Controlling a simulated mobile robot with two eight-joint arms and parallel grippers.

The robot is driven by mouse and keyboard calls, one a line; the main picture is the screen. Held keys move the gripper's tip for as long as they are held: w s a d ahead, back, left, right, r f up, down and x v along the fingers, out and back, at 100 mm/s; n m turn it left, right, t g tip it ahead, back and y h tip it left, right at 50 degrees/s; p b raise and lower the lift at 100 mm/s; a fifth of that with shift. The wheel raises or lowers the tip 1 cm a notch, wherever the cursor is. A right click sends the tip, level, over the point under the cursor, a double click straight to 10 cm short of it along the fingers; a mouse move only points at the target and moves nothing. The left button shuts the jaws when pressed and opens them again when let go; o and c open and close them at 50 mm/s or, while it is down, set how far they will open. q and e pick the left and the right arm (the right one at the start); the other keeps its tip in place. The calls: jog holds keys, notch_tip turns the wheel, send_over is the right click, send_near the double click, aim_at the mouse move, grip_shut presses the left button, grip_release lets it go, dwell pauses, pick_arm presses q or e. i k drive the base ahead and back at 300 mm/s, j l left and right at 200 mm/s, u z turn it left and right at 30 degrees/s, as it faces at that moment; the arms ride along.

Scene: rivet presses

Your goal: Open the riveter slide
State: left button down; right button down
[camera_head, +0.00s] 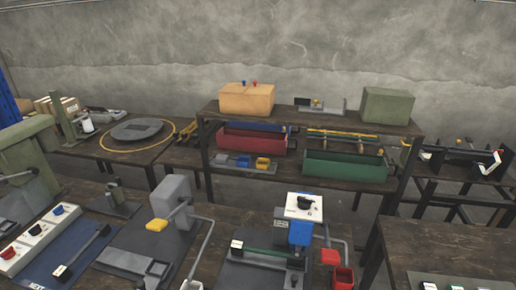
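Several presses stand on the dark wooden bench in front of me. A grey press (175,205) with a yellow-tipped lever (157,225) stands on a dark base plate left of the middle. A press with a white top box, black knob and blue body (301,232) stands right of the middle. A dark green bar (264,252) lies across its base plate on the left side. A large green press (28,160) is cut off at the left edge. I cannot tell which part is the riveter slide or whether it is open. Neither of my grippers shows.
A rack behind the bench carries an orange box (247,98), a green box (386,105), a red bin (250,143) and a green bin (346,167). A red cup (342,278) is at the bottom. A white panel with knobs (38,238) is at lower left.

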aim_at(295, 276)
jog(key=i+j+z, duration=0.15)
jog(key=j, duration=0.15)
jog(key=i+j+z, duration=0.15)
jog(key=j, duration=0.15)
jog(key=i+j+z, duration=0.15)
jog(key=j, duration=0.15)
jog(key=j+z, duration=0.15)
jog(key=j, duration=0.2)
